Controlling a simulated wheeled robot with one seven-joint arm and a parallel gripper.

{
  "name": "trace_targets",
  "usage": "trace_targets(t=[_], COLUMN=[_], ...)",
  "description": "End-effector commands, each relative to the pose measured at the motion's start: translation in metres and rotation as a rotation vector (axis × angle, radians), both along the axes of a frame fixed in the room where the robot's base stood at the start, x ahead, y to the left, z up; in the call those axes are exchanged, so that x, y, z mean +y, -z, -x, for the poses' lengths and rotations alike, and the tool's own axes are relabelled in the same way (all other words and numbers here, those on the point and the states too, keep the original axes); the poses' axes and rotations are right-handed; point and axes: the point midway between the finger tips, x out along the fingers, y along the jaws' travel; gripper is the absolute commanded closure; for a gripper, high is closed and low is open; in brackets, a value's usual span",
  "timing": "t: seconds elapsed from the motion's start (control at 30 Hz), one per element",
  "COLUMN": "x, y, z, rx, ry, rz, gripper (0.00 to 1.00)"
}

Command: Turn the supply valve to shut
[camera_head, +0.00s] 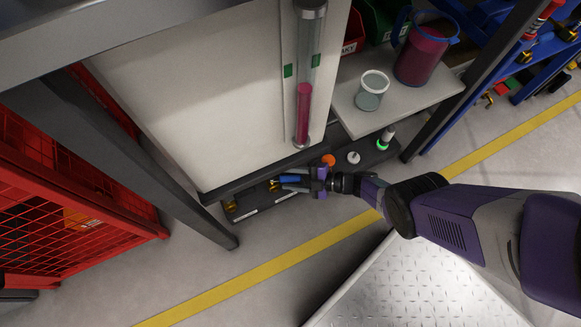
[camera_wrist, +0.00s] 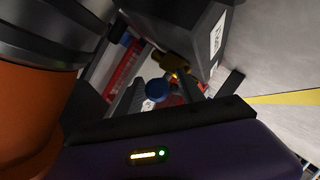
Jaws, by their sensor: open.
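The supply valve appears to be the brass fitting (camera_wrist: 172,63) with a blue handle end (camera_wrist: 157,90), seen in the wrist view beside a dark box with a white label. My gripper (camera_wrist: 160,96) is open, with the blue end showing between its two fingers. I cannot tell whether the fingers touch it. In the head view my gripper (camera_head: 288,183) is low at the front of the dark base unit, and a blue handle (camera_head: 290,180) shows at its fingers. Most of the valve there is hidden by my gripper.
An orange knob (camera_head: 328,160), a white knob (camera_head: 353,157) and a green-lit button (camera_head: 382,143) sit on the dark base unit (camera_head: 260,212) close to my gripper. A large orange shape (camera_wrist: 38,120) fills the wrist view's left. A dark post (camera_head: 130,155) stands left.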

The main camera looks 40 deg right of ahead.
Motion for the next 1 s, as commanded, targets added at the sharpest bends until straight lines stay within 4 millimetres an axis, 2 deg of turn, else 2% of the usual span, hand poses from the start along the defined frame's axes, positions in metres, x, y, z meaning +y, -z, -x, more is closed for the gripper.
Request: trace_targets(t=[0.23, 0.53, 0.7, 1.0], x=[-0.007, -0.033, -0.042, -0.044], y=[-0.005, -0.018, -0.021, -0.021], z=[0.007, 0.044, 0.057, 0.061], rx=[0.000, 0.001, 0.001, 0.001], ry=[0.003, 0.004, 0.002, -0.001], rz=[0.000, 0.000, 0.000, 0.000], gripper=[0.55, 0.55, 0.55, 0.55])
